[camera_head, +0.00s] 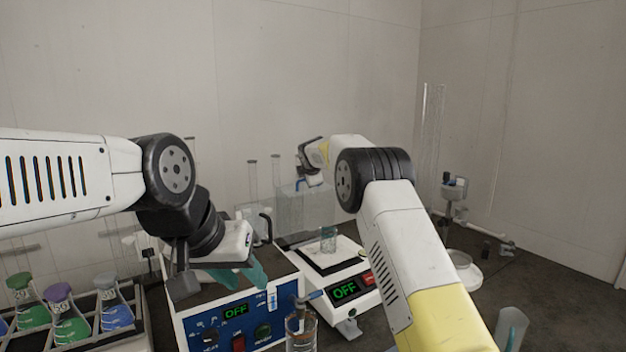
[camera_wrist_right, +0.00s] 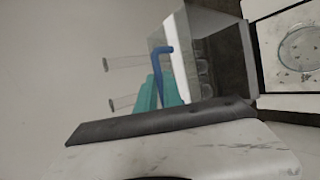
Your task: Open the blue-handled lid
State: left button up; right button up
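The blue handle (camera_wrist_right: 163,68) of the lid stands on a clear, box-like vessel (camera_head: 290,210) behind the blue-fronted machine. The lid's edges are hard to make out. In the right wrist view, two teal fingers of my right gripper (camera_wrist_right: 161,94) lie either side of the handle's lower end. I cannot tell whether they touch it. In the head view my right gripper (camera_head: 307,180) is small and partly hidden by its arm, close to the blue handle. My left gripper (camera_head: 246,276) hangs over the blue-fronted machine with its teal fingers apart and seemingly empty.
The blue-fronted machine (camera_head: 200,335) and a white balance (camera_head: 368,296) bearing a small glass (camera_head: 328,240) both read OFF. Stoppered flasks (camera_head: 68,325) stand in a rack at left. A beaker (camera_head: 301,335) stands in front. Tall glass cylinders stand behind.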

jog(key=o, duration=0.3)
jog(key=shift+r, duration=0.5)
jog(key=shift+o, duration=0.6)
jog(key=shift+f, duration=0.2)
jog(key=v, duration=0.7)
jog(key=shift+s, duration=0.4)
jog(key=shift+d+r, duration=0.1)
jog(key=shift+r, duration=0.1)
